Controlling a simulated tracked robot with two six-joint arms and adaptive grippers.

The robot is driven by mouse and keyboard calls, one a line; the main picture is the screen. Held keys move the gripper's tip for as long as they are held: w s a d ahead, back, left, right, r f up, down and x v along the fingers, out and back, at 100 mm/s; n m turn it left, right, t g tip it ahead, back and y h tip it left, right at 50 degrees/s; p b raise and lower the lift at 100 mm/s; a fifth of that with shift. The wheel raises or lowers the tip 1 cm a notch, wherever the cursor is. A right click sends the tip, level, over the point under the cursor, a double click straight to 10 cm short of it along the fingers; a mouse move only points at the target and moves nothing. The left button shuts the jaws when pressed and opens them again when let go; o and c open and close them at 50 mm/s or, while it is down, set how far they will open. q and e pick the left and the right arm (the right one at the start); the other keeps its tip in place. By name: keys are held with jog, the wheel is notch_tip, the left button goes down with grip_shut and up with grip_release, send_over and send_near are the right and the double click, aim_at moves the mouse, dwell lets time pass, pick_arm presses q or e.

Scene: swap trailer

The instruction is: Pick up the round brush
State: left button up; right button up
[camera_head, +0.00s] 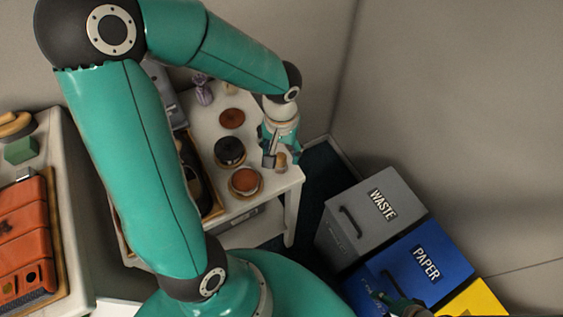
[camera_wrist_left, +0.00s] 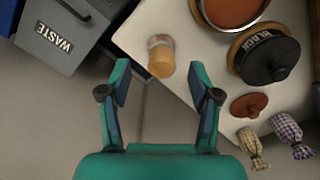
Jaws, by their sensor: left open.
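The round brush (camera_wrist_left: 160,57), a small upright piece with a tan body and a paler top, stands near the white table's edge in the left wrist view. In the head view it shows as a small tan shape (camera_head: 281,160) partly covered by the gripper. My left gripper (camera_head: 280,157) is open above that corner of the table. In the left wrist view its two fingers (camera_wrist_left: 160,82) are spread wide, with the brush just beyond and between the tips, apart from both. A dark green part at the bottom of the head view seems to be my right gripper (camera_head: 398,303); its jaws are unclear.
The white table (camera_head: 275,187) also holds a brown-topped pot (camera_head: 245,181), a black pot (camera_head: 230,151), a brown disc (camera_head: 232,118) and cloth-wrapped daubers (camera_wrist_left: 292,135). Grey waste (camera_head: 370,215) and blue paper (camera_head: 420,262) bins stand right. An orange case (camera_head: 25,240) lies left.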

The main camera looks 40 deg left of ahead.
aim_at(281, 156)
pick_arm(q)
jog(key=shift+a+f, duration=0.15)
jog(key=shift+f, duration=1.8)
jog(key=c, duration=1.1)
jog(key=shift+c, duration=0.2)
jog(key=shift+r, duration=0.1)
jog(key=shift+w+r, duration=0.1)
jog(key=shift+r, duration=0.65)
notch_tip(281, 156, up, 18)
jog(key=p, duration=0.2)
jog(key=shift+r, duration=0.2)
jog(key=shift+o, duration=1.3)
jog(key=shift+c, duration=1.2)
